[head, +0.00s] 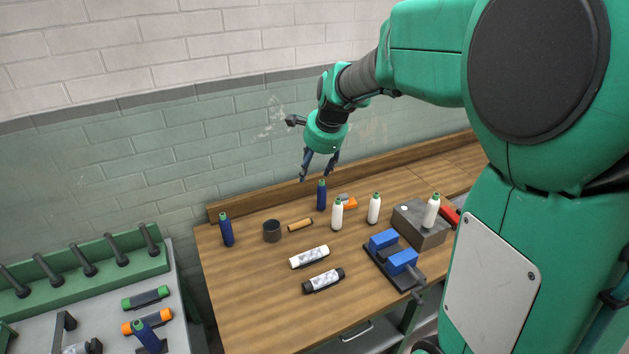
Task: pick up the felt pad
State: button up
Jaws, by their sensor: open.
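My gripper (316,175) is in the head view, pointing down with its two blue fingers apart and nothing between them. It hangs above the back of the wooden table (240,300), over the area of a dark blue bobbin (321,196). I cannot make out a felt pad for certain. A small orange item (349,203) lies behind the white bobbins, partly hidden, and I cannot tell what it is.
White bobbins (337,215) stand mid-table, one on a grey block (413,222). A blue vise (393,254) is at right, a dark cup (271,231) and another blue bobbin (226,230) at left. White (309,257) and black (323,281) rolls lie in front. The front left is clear.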

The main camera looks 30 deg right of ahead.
jog(key=w+d+f+m+p, duration=0.4)
jog(key=w+d+f+m, duration=0.55)
jog(key=w+d, duration=0.5)
jog(key=w+d+f+m+p, duration=0.3)
jog(key=d+f+m, duration=0.5)
jog(key=d+f, duration=0.5)
jog(key=x, duration=0.3)
jog(key=shift+d, duration=0.3)
jog(key=shift+w+f+g, duration=0.1)
jog(key=shift+g, duration=0.2)
send_over(344, 195)
jog(key=s, duration=0.3)
notch_tip(344, 195, down, 8)
jog(key=shift+w, duration=0.2)
jog(key=shift+p, duration=0.3)
jog(key=shift+p+x, duration=0.35)
jog(key=shift+x, duration=2.1)
jog(key=shift+w, duration=0.15)
